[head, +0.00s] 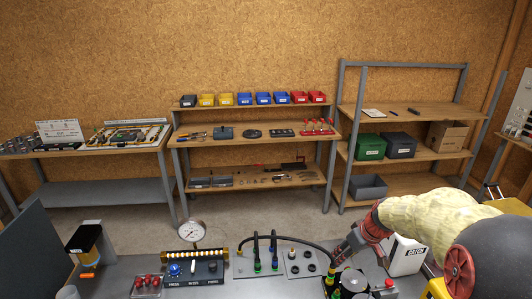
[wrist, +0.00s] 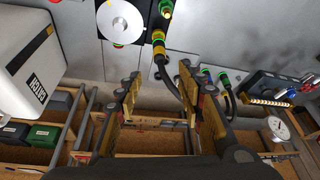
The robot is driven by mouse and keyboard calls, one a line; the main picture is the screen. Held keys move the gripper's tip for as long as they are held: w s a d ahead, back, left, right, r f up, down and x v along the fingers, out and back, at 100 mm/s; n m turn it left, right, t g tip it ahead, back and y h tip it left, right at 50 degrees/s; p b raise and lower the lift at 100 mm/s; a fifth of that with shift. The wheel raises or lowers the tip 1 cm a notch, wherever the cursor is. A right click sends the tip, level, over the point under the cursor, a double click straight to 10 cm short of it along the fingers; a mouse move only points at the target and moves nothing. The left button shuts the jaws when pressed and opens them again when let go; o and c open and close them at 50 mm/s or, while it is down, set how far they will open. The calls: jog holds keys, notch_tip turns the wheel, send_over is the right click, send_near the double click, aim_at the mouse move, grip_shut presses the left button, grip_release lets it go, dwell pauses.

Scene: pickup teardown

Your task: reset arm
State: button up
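My arm reaches in from the right in the head view, and my gripper (head: 337,263) is low over the bench, close to a yellow-green connector (head: 333,286). In the wrist view my gripper (wrist: 160,92) has its two fingers well apart. Nothing is clamped between them. A yellow cable connector (wrist: 158,45) with a black cable lies beyond the fingertips, apart from them as far as I can tell. The cable runs behind the right finger.
The grey bench (head: 220,280) holds a pressure gauge (head: 190,232), a switch block (head: 195,270), a panel with green connectors (head: 262,262) and a white box (head: 405,256) beside my arm. Shelves with bins (head: 369,147) stand behind, across open floor.

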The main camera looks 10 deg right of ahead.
jog(key=s+a+r+m+b, duration=0.1)
jog(key=s+a, duration=0.3)
jog(key=s, duration=0.5)
jog(key=s+a+r+m+t+h+b, duration=0.1)
jog(key=s+a+r+b, duration=0.3)
jog(key=s, duration=0.5)
jog(key=s+a+r+m+b, duration=0.1)
jog(key=s+a, duration=0.4)
jog(key=s, duration=0.5)
jog(key=shift+a+r+b, duration=0.4)
jog(key=shift+r+b, duration=0.3)
